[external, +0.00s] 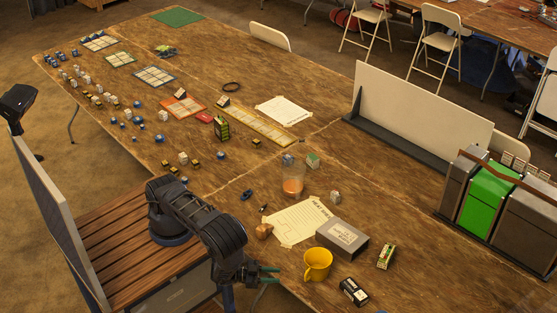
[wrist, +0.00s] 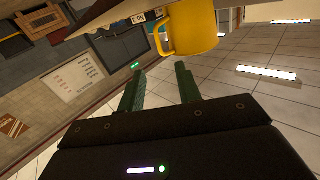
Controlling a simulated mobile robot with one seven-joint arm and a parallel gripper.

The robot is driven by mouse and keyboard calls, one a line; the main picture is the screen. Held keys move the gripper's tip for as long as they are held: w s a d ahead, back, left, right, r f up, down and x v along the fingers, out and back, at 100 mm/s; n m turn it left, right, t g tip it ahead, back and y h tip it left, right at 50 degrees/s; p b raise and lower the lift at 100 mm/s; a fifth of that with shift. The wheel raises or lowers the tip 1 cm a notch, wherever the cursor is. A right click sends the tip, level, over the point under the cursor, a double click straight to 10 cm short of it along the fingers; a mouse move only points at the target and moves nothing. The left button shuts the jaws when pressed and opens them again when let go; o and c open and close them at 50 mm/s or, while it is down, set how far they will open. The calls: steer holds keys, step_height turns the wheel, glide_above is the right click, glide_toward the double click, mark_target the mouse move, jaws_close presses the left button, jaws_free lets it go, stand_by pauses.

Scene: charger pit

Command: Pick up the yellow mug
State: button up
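The yellow mug (external: 317,264) stands upright near the front edge of the wooden table, with its handle toward the lower left in the external view. In the wrist view the mug (wrist: 193,30) shows large at the top, beyond the fingertips. My gripper (external: 272,275) is to the left of the mug, at the table's front edge. In the wrist view its two green fingers (wrist: 159,75) are apart with nothing between them. The fingers do not touch the mug.
A grey box (external: 342,238) stands just behind the mug. A black box (external: 354,291) and a small green-and-white box (external: 386,256) are to its right. A paper sheet (external: 300,221) lies behind, with a small brown object (external: 264,231) at its left.

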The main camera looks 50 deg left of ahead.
steer(key=shift+x, duration=5.4)
steer(key=shift+f, duration=0.15)
jaws_close()
